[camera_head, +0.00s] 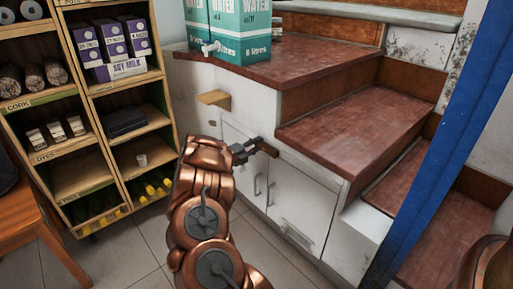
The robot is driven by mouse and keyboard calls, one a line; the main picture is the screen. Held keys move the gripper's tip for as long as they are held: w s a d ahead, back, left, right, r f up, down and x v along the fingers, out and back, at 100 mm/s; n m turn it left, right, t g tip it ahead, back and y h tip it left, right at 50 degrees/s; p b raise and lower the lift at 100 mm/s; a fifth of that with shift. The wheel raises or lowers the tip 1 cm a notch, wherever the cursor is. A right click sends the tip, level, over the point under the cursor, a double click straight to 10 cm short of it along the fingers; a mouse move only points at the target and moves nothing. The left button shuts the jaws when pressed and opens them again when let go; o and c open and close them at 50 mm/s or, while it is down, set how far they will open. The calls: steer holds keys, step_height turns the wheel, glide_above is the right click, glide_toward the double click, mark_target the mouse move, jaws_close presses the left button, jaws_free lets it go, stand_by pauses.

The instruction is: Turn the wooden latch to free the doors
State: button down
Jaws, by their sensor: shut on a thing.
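The wooden latch (270,150) is a small dark brown bar at the top of the white cabinet front under the stairs. My gripper (259,149) is shut on the latch's left part, and its fingers hide that end. The left door (238,155) and the right door (300,195) sit below and around it, both white with metal handles. The doors look closed. My arm covers the lower left of the left door. I cannot tell the latch's exact angle behind the fingers.
Red-brown stair treads (350,122) rise above the cabinet, with teal water boxes (240,30) on the upper one. A small wooden ledge (214,98) juts from the white wall. A shelf unit (75,145) stands left; a blue post (440,130) is right. Tiled floor shows in front.

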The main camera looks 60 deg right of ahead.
steer(key=c, duration=0.9)
jaws_free()
steer(key=v, duration=1.2)
